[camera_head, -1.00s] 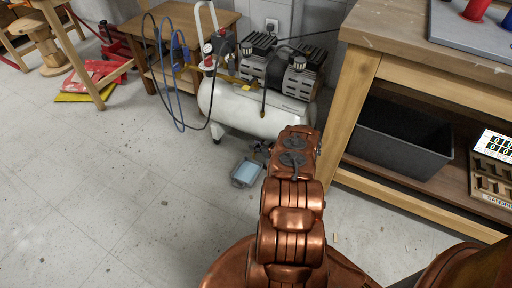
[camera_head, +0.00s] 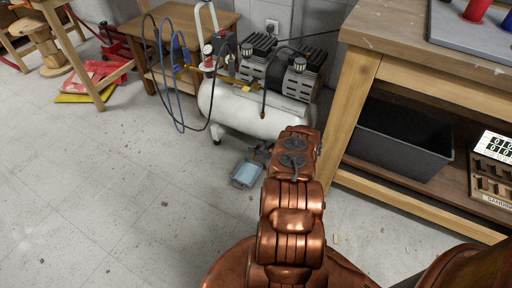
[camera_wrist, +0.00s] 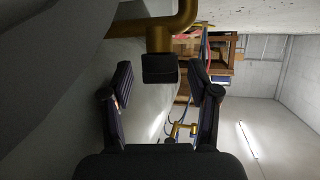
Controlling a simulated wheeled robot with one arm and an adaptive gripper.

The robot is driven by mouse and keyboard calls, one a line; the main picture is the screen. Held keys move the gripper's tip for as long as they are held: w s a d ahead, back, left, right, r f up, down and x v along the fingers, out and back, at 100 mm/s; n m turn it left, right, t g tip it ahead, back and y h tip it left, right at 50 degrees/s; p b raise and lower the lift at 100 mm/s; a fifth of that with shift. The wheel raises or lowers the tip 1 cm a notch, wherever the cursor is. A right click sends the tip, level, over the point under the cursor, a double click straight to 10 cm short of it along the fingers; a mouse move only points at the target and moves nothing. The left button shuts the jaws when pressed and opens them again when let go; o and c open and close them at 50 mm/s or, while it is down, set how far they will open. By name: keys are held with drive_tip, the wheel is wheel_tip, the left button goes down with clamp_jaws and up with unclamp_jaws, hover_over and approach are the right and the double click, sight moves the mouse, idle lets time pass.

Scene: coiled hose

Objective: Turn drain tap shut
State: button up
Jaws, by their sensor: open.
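The drain tap shows in the wrist view as a brass pipe (camera_wrist: 158,36) ending in a dark, blocky handle (camera_wrist: 160,68). My gripper (camera_wrist: 161,84) is open, with one finger on each side of the handle. Gaps show between the handle and both fingers, and I see no contact. The white compressor tank (camera_head: 250,110) stands on the floor in the head view, and its grey side fills the left of the wrist view. In the head view my copper arm hides the tap, and only a dark bit of my gripper shows beside the arm's end.
A small blue-grey tray (camera_head: 246,174) lies on the floor below the tank. A wooden workbench (camera_head: 355,110) with a black bin (camera_head: 400,145) stands close on the right. Blue and black hoses (camera_head: 178,90) hang at the tank's left.

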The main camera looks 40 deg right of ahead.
drive_tip(key=v, duration=1.1)
drive_tip(key=shift+s+r, duration=0.2)
drive_tip(key=shift+s, duration=0.05)
